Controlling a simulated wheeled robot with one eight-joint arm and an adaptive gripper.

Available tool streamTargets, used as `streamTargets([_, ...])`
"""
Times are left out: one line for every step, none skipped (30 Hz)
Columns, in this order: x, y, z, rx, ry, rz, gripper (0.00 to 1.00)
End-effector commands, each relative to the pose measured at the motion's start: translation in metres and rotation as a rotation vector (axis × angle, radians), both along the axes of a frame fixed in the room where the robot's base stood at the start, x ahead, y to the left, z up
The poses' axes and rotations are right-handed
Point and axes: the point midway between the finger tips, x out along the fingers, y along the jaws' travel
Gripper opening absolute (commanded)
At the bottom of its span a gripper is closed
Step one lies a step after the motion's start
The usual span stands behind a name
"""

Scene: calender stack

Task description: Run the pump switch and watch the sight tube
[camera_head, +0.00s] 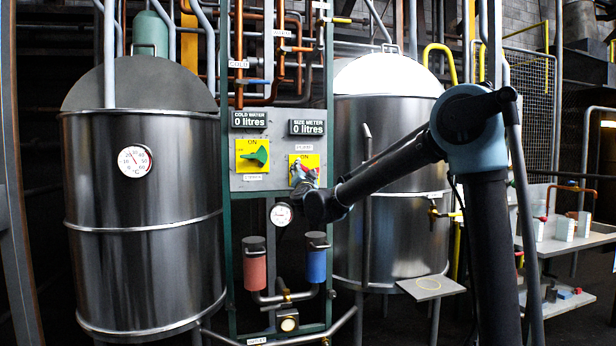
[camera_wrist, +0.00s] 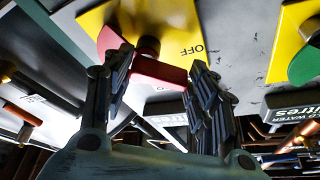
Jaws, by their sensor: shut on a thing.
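The red switch (camera_head: 301,169) sits on the right yellow plate of the panel, with ON printed above it. My gripper (camera_head: 306,182) is at this switch and partly covers it. In the wrist view, the red handle (camera_wrist: 150,72) lies between the two fingers of my gripper (camera_wrist: 161,68), which is shut on it. OFF shows on the plate beside the handle. A thin upright tube (camera_head: 366,230) stands in front of the right tank; I cannot tell whether it is the sight tube. No liquid level is visible in it.
A green switch (camera_head: 260,155) is on the left yellow plate. Two displays (camera_head: 249,120) above read 0 litres. Steel tanks stand left (camera_head: 140,250) and right (camera_head: 400,245) of the panel. Red (camera_head: 255,270) and blue (camera_head: 316,264) cylinders hang below. A small shelf (camera_head: 430,287) juts out at right.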

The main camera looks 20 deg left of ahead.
Motion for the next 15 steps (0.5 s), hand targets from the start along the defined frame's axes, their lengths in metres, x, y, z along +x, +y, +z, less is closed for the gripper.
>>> streamTargets([0.0026, -0.0035, 0.0008, 0.042, 0.026, -0.007, 0.29])
streamTargets([0.0025, -0.0034, 0.0010, 0.067, 0.041, -0.007, 0.29])
streamTargets([0.0024, -0.0038, 0.0017, 0.099, 0.060, -0.006, 0.29])
streamTargets([0.0024, -0.0038, 0.0022, 0.123, 0.075, -0.007, 0.29])
streamTargets([0.0024, -0.0039, 0.0027, 0.148, 0.090, -0.006, 0.29])
streamTargets([0.0025, -0.0039, 0.0036, 0.179, 0.110, -0.006, 0.29])
streamTargets([0.0026, -0.0044, 0.0041, 0.205, 0.126, -0.007, 0.29])
streamTargets([0.0027, -0.0048, 0.0045, 0.228, 0.139, -0.007, 0.29])
streamTargets([0.0028, -0.0051, 0.0051, 0.262, 0.159, -0.007, 0.29])
streamTargets([0.0030, -0.0053, 0.0057, 0.285, 0.175, -0.007, 0.29])
streamTargets([0.0030, -0.0055, 0.0063, 0.309, 0.189, -0.006, 0.29])
streamTargets([0.0032, -0.0059, 0.0066, 0.342, 0.210, -0.007, 0.29])
streamTargets([0.0032, -0.0062, 0.0071, 0.367, 0.224, -0.007, 0.29])
streamTargets([0.0034, -0.0065, 0.0076, 0.391, 0.239, -0.007, 0.29])
streamTargets([0.0034, -0.0065, 0.0084, 0.423, 0.258, -0.007, 0.29])
